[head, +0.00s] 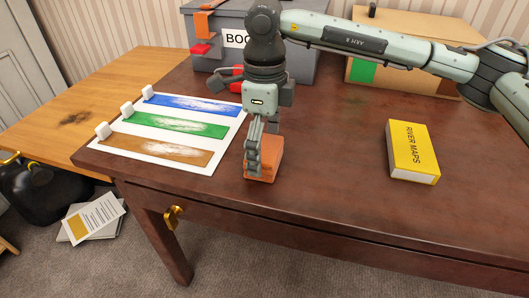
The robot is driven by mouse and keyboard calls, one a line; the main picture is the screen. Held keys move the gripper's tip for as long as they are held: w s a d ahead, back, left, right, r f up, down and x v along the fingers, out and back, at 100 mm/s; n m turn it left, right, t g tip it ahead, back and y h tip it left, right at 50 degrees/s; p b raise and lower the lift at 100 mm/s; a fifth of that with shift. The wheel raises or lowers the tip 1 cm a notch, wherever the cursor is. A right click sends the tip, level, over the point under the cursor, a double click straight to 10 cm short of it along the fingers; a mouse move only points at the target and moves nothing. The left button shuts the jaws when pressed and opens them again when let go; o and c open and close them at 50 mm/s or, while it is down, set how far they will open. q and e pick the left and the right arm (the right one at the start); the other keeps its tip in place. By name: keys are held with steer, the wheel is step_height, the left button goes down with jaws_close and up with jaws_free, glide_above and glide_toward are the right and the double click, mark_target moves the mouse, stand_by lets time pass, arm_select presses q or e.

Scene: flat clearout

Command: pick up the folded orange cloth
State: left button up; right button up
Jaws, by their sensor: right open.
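The folded orange cloth (268,165) lies on the dark brown table near its front edge, just right of the white striped sheet. My right gripper (252,170) reaches down from above and is directly over and in front of the cloth, hiding its left part. The fingers point downward and are open. I cannot tell whether they touch the cloth. My left gripper does not show.
A white sheet (225,138) with blue, green and brown bands lies left of the cloth. A grey box (215,25) and a cardboard box (440,27) stand behind. A yellow "River Maps" book (408,148) lies right. The table (330,190) between is clear.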

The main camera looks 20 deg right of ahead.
steer(key=shift+f, duration=0.7)
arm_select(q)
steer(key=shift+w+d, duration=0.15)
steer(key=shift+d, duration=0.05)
arm_select(e)
steer(key=c, duration=1.1)
steer(key=shift+r, duration=0.1)
steer(key=shift+r, duration=0.4)
steer(key=r, duration=0.1)
steer(key=a+r, duration=0.1)
steer(key=r, duration=0.1)
steer(key=shift+r+b, duration=0.3)
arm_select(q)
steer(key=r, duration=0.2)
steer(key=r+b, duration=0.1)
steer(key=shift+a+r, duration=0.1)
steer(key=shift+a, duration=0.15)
arm_select(e)
steer(key=a+r, duration=0.2)
steer(key=a, duration=0.1)
steer(key=a+r, duration=0.2)
steer(key=a, duration=0.2)
steer(key=a+r, duration=0.2)
steer(key=a, duration=0.1)
steer(key=shift+w+a+r, duration=0.25)
steer(key=shift+w+a, duration=0.1)
